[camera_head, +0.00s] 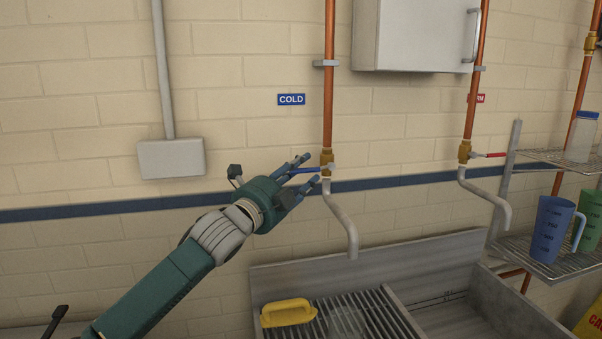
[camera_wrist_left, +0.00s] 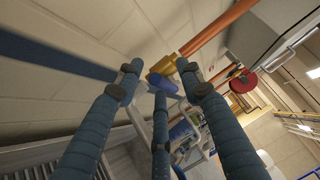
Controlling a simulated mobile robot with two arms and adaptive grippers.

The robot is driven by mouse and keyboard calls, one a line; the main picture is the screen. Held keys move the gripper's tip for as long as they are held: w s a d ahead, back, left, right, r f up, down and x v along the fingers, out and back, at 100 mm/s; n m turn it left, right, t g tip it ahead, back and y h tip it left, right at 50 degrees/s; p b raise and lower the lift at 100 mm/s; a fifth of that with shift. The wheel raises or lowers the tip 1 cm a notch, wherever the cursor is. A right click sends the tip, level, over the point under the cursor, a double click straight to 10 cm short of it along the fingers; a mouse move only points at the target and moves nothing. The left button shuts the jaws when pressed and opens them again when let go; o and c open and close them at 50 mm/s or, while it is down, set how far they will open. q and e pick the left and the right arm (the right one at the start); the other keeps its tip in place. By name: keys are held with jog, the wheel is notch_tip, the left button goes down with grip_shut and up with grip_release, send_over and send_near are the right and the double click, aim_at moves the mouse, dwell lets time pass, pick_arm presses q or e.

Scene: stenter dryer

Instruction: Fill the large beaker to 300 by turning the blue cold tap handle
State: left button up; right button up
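The blue cold tap handle (camera_head: 304,170) sticks out to the left from the brass valve (camera_head: 327,160) under the COLD sign. My left gripper (camera_head: 312,169) is at the handle, with fingers above and below it. In the left wrist view the blue handle (camera_wrist_left: 163,83) lies between the spread fingertips, which look apart from it. The cold spout (camera_head: 345,220) hangs below the valve, and no water shows. A clear vessel (camera_head: 346,323), possibly the large beaker, stands on the slatted rack below the spout. Its lower part is cut off, and no marks are readable. My right gripper is out of view.
A second tap with a red handle (camera_head: 489,155) is to the right. A blue jug (camera_head: 552,230) and a green jug (camera_head: 590,222) stand on the wire shelf at right.

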pick_arm(q)
grip_shut()
dwell(0.8)
